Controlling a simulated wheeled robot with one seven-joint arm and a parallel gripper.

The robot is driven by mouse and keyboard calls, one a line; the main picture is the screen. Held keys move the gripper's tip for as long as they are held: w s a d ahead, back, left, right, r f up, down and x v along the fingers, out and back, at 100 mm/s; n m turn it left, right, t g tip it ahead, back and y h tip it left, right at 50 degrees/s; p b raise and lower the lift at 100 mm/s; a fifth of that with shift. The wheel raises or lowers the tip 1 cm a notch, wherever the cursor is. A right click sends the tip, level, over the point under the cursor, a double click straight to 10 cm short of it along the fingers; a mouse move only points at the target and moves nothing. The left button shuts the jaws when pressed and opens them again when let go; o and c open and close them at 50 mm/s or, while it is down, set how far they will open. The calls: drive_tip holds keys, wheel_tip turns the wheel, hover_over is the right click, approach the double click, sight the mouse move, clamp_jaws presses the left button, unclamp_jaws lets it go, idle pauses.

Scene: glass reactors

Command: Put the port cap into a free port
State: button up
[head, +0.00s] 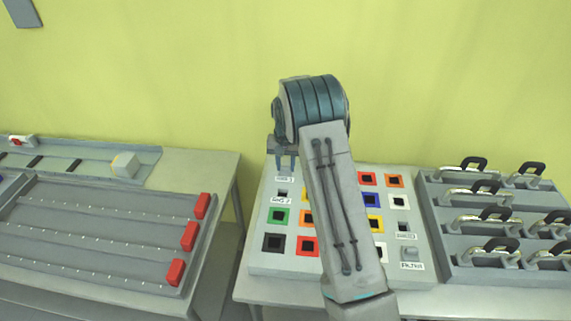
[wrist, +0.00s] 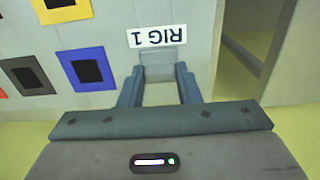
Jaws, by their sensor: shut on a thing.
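My gripper (head: 287,165) is over the upper left corner of the port panel in the head view. In the wrist view the gripper (wrist: 159,80) has its fingers on both sides of a small grey block, the port cap (wrist: 160,68). The cap is right beside the "RIG 1" label (wrist: 157,37), which reads upside down. I cannot tell whether the cap is seated in a port or just in front of it. The panel (head: 262,258) has coloured square ports with dark openings, such as a green one (head: 278,216) and a red one (head: 307,246).
Another grey block (head: 410,254) sits above a label at the panel's lower right. A rack (head: 435,240) of black-handled items stands on the right. A tray (head: 100,235) with red blocks is on the left table. A gap separates the two tables.

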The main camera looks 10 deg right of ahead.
drive_tip(key=o, duration=1.1)
drive_tip(key=shift+f, duration=0.1)
wheel_tip(320, 180, up, 14)
drive_tip(key=shift+f+b, duration=0.1)
drive_tip(key=shift+b, duration=0.75)
wheel_tip(320, 180, up, 8)
drive_tip(key=p, duration=0.6)
drive_tip(key=shift+p, duration=0.35)
